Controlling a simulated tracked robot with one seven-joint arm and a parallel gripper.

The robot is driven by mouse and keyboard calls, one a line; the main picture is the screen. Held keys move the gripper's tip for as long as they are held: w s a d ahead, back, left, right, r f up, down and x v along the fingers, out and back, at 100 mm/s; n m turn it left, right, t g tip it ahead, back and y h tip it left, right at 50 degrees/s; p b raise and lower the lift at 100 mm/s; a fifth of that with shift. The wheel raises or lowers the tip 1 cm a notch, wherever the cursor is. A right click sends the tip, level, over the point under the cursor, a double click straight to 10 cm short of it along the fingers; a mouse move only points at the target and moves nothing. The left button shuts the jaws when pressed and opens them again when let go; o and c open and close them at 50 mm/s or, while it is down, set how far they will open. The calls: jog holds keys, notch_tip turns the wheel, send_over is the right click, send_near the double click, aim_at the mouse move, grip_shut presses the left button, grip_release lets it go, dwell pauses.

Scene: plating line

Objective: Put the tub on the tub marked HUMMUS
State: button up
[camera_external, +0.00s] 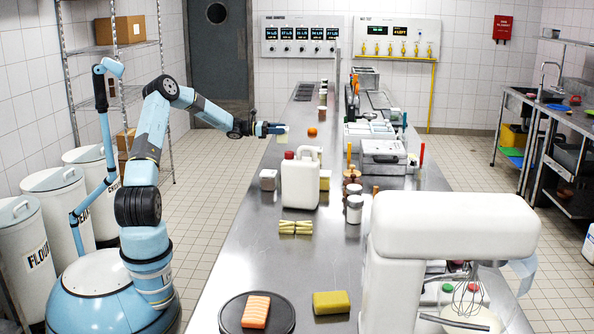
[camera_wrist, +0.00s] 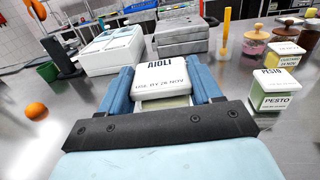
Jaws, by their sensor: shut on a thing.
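My gripper (camera_wrist: 163,100) is shut on a white-lidded tub (camera_wrist: 162,78); its lid reads AIOLI and a use-by date in November. In the external view my gripper (camera_external: 268,129) holds this tub (camera_external: 283,130) level above the steel counter, near its left edge. A tub marked PESTO (camera_wrist: 273,94) stands on the counter to the right in the wrist view, apart from my gripper. Another pale-lidded tub (camera_wrist: 287,55) stands just behind it; its lettering is too small to read surely. I cannot make out the word HUMMUS on any tub.
An orange (camera_wrist: 36,111) lies on the counter at left in the wrist view. White boxes (camera_wrist: 112,52) and metal containers (camera_wrist: 183,40) stand beyond the held tub. A white jug (camera_external: 300,184) stands nearer the external camera. The steel counter (camera_external: 262,205) has bare patches.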

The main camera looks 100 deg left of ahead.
jog(key=w+d+r+n+g+y, duration=0.1)
jog(key=w+d+r+n+y, duration=0.4)
jog(key=d+r, duration=0.65)
jog(key=shift+m+y, duration=0.4)
jog(key=shift+m, duration=0.2)
jog(key=w+a+f, duration=0.3)
jog(key=f, duration=0.1)
jog(key=w+a+f, duration=0.3)
jog(key=w+f, duration=0.1)
jog(key=w+a+f, duration=0.3)
jog(key=w+f, duration=0.1)
jog(key=f, duration=0.1)
jog(key=shift+w+f, duration=0.1)
jog(key=o, duration=1.2)
jog(key=shift+f, duration=0.1)
